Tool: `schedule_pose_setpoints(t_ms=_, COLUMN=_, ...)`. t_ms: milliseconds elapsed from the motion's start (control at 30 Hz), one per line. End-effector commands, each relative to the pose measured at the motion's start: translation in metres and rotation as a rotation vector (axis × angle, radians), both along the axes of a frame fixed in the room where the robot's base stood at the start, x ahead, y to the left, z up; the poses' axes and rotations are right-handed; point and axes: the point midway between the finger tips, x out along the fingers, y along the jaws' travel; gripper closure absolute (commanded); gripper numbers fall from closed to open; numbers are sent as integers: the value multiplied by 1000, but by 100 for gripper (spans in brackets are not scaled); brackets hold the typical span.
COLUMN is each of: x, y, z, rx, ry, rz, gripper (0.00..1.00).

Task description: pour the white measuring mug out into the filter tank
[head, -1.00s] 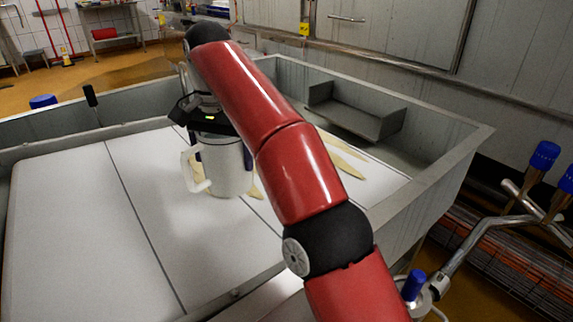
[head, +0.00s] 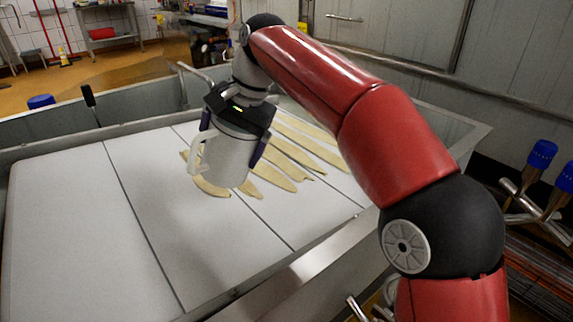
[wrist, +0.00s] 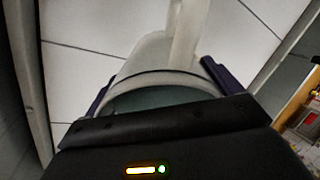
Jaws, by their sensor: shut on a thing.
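My gripper (head: 232,142) is shut on the white measuring mug (head: 226,162), with one dark blue finger on each side. The mug hangs above the white floor panels of the filter tank (head: 70,133), tilted slightly, its handle towards the left. In the wrist view the mug (wrist: 155,57) sits between the fingers, and a dull grey-green strip shows inside its rim. I cannot tell whether that is liquid. Several pale yellow flat streaks (head: 270,176) lie on the panels below and right of the mug. No stream from the mug is visible.
The tank's near steel rim (head: 300,275) runs below my arm. Blue-capped valves and pipes (head: 540,155) stand at the right. A dark-handled tool (head: 89,96) stands at the far left rim. The left panels are clear.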

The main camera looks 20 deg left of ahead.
Motion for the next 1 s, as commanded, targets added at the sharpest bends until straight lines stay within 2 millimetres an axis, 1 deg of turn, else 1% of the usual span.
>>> schedule_pose_setpoints(t_ms=33, x=1, y=-3, z=5, rx=28, ry=3, rz=-3, gripper=65)
schedule_pose_setpoints(t_ms=533, x=6, y=-23, z=23, rx=269, ry=66, rz=-5, gripper=65)
schedule_pose_setpoints(t_ms=800, x=7, y=-26, z=33, rx=398, ry=101, rz=-3, gripper=65)
schedule_pose_setpoints(t_ms=1000, x=7, y=-26, z=36, rx=431, ry=110, rz=-1, gripper=65)
